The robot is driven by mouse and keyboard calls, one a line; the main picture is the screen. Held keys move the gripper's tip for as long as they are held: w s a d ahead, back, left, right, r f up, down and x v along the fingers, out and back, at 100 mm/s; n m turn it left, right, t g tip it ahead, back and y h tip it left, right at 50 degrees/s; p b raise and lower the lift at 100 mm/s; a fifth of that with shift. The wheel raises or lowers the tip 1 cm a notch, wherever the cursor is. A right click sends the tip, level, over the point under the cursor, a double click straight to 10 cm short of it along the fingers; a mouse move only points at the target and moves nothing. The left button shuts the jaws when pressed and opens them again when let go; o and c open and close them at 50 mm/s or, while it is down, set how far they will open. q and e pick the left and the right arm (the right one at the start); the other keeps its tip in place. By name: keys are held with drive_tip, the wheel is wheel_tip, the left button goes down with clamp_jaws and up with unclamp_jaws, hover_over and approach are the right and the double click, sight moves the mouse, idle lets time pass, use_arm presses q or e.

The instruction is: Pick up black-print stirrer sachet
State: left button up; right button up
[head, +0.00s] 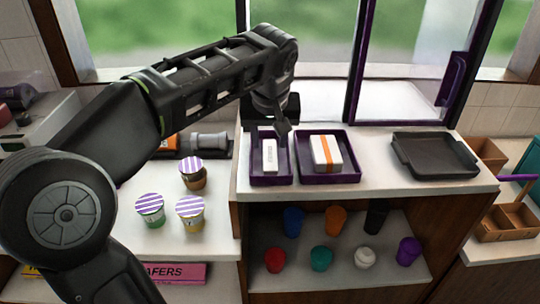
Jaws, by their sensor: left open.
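The black-print stirrer sachet (269,157) is a small white packet with dark print down its face. It lies lengthwise in the narrow purple tray (256,179) on the raised counter. My left gripper (279,127) hangs just above the far end of this tray, near the sachet's far end and slightly to its right. It is open, and I see no object in it. The gap between its fingers is hard to make out from here. My right gripper is not in view.
A wider purple tray (317,179) beside it holds a white packet with an orange stripe (326,153). An empty black tray (435,157) sits further right. Striped-lid cups (150,210) stand on the lower left counter. Coloured containers (321,258) fill the shelf below.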

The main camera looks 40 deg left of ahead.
sight(270, 152)
use_arm(q)
drive_tip(key=x, duration=0.4)
drive_tip(key=shift+w+f+p, duration=0.2)
drive_tip(key=shift+p, duration=0.1)
clamp_jaws()
idle(0.5)
